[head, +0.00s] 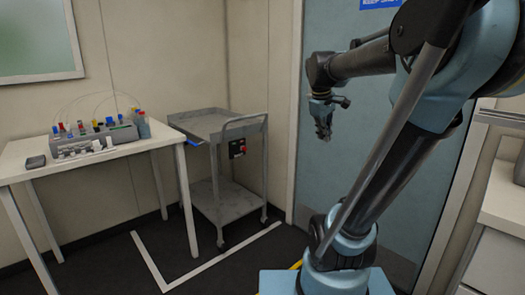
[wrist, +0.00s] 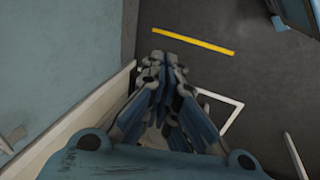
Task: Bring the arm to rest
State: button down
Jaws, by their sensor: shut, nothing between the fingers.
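My arm stretches up and over to the left in the head view, in front of a blue-grey door. My gripper (head: 323,131) hangs at its end, pointing down, in free air right of the grey cart. In the wrist view my gripper (wrist: 164,60) shows its fingers together, with nothing between them, above the dark floor. It touches nothing that I can see.
A grey two-shelf cart (head: 217,124) stands against the wall. A white table (head: 92,157) at the left bears a grey device (head: 92,138) with coloured caps. A white counter (head: 505,195) is at the right. A yellow floor line (wrist: 193,40) and open floor lie below my gripper.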

jog(key=s+a+f+m+y, duration=0.2)
jog(key=s+f+m, duration=0.5)
jog(key=s+f, duration=1.3)
jog(key=shift+a+f+m+g, duration=0.4)
jog(key=shift+a+f, duration=0.15)
jog(key=shift+a, duration=0.15)
jog(key=shift+w+f, duration=0.2)
jog(key=shift+w, duration=0.3)
